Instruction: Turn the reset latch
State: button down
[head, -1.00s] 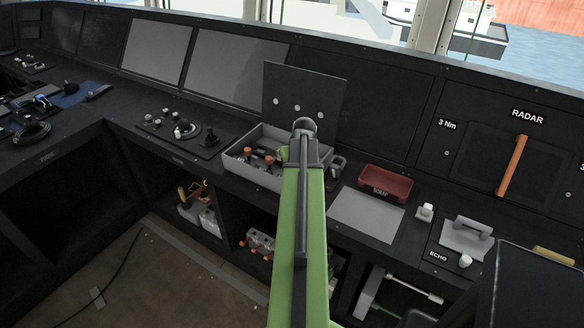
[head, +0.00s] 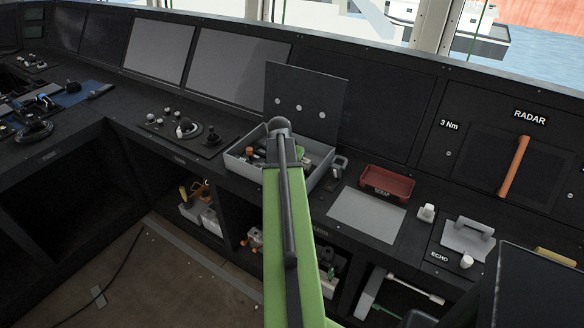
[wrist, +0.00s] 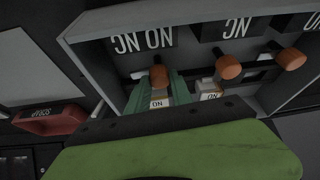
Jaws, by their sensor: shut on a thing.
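A grey open box (head: 236,160) with a raised lid (head: 305,100) stands on the console. I cannot read which lever is the reset latch. In the head view my arm covers the middle of the box and hides the fingertips.
A red scrap tray (head: 386,183) and a grey flat panel (head: 366,216) lie right of the box. An open padlock-like piece (head: 338,166) sits by its right edge. A knob panel (head: 184,132) is on the left. Open shelves lie below the console.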

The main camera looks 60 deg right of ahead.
jog(key=shift+m, duration=0.6)
jog(key=c, duration=1.1)
grip_release()
jog(key=shift+c, duration=0.2)
jog(key=shift+r, duration=0.1)
jog(key=p+v, duration=1.6)
jog(key=v, duration=0.1)
jog(key=shift+w, duration=0.4)
jog(key=shift+r, duration=0.1)
